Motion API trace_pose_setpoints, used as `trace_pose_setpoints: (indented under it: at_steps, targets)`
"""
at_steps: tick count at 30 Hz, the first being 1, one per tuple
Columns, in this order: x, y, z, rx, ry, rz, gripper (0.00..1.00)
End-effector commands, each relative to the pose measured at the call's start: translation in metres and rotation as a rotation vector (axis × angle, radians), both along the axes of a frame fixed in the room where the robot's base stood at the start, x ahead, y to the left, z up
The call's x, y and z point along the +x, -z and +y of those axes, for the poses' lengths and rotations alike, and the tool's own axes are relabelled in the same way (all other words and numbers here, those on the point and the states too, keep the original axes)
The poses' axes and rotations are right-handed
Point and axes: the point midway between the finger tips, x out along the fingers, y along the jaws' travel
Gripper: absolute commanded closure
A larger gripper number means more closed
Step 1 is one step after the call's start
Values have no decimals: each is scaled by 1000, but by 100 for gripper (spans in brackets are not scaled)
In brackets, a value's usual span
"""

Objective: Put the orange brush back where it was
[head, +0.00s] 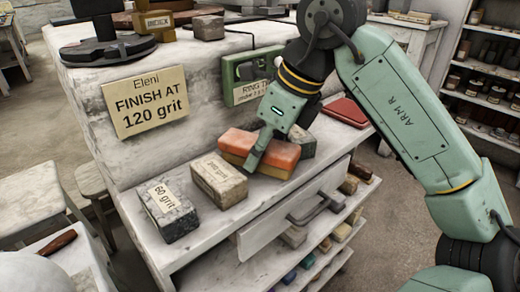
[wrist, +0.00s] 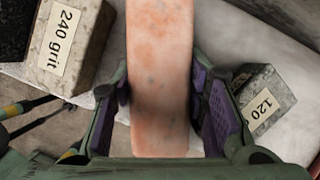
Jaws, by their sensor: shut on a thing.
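The orange brush (head: 278,155) is a long block with a mottled orange top and a tan lower part, at the ledge between the grit blocks. In the wrist view the brush (wrist: 160,75) runs straight up between the purple finger pads. My gripper (head: 257,152) is shut on it from above; the wrist view shows my gripper (wrist: 160,110) with one finger on each side. I cannot tell whether the brush touches the ledge. Its underside is hidden.
Left of the brush are the 240 grit block (wrist: 68,40) and the 60 grit block (head: 167,210). The 120 grit block (wrist: 260,98) is close on its right. A sign (head: 147,100) reads "FINISH AT 120 grit". A drawer (head: 290,210) stands out below the ledge.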

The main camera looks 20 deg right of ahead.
Motion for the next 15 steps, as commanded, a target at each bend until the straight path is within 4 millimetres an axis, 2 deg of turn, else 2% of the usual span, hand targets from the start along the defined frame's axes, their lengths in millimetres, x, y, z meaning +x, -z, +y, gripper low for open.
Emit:
trace_pose_setpoints:
  at_steps: [1, 2, 10, 15]
  targets:
    - [0, 4, 0, 0, 0, 0, 91]
    - [0, 2, 0, 0, 0, 0, 58]
    - [0, 2, 0, 0, -1, 0, 40]
    - [0, 2, 0, 0, -1, 0, 40]
